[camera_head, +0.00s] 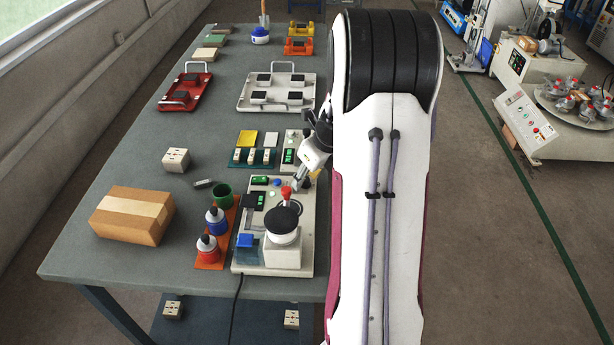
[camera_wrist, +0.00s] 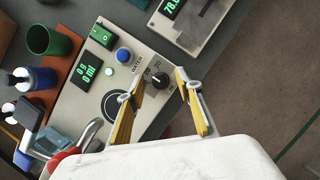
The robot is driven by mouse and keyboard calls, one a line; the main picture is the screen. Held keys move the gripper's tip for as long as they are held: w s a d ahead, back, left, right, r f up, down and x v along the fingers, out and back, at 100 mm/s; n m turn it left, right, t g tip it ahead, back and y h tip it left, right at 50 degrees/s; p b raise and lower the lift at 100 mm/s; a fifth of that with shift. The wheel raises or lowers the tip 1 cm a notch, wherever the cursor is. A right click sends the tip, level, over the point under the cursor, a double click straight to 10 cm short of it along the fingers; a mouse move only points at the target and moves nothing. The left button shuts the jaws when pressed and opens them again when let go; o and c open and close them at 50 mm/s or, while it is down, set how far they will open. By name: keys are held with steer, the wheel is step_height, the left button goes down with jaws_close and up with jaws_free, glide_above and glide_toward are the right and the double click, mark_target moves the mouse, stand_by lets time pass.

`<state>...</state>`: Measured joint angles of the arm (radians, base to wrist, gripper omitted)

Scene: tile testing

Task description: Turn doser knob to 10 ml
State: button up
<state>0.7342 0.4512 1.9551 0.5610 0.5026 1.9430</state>
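The doser (camera_head: 306,232) is a pale panel unit at the near right of the table, with a green display (camera_wrist: 85,72) that seems to read 0 g and 0 ml in the wrist view. Its black knob (camera_wrist: 160,81) sits beside printed numbers and the word WATER; its pointer setting is too small to tell. My gripper (camera_wrist: 159,77) is open, its two yellow fingers apart on either side of the knob in the picture. Whether they touch it I cannot tell. In the head view my gripper (camera_head: 300,182) is over the doser's far right side, and the knob is not distinguishable.
A blue button (camera_wrist: 124,55) is close to the knob. A red-topped lever (camera_head: 286,192) and a black-topped white cylinder (camera_head: 283,252) stand on the doser. A green cup (camera_head: 223,197) and bottles (camera_head: 207,249) are to the left. A scale (camera_head: 291,152) lies beyond.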

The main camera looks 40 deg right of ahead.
jaws_close()
steer(key=shift+n, duration=0.5)
steer(key=n+y, duration=0.1)
steer(key=n, duration=0.2)
steer(key=shift+d+n+g+y, duration=0.15)
steer(key=shift+n+g+y, duration=0.15)
steer(key=shift+y, duration=0.1)
steer(key=shift+n+g+y, duration=0.4)
steer(key=shift+n+y, duration=0.2)
steer(key=shift+n, duration=1.5)
steer(key=shift+o, duration=0.7)
jaws_free()
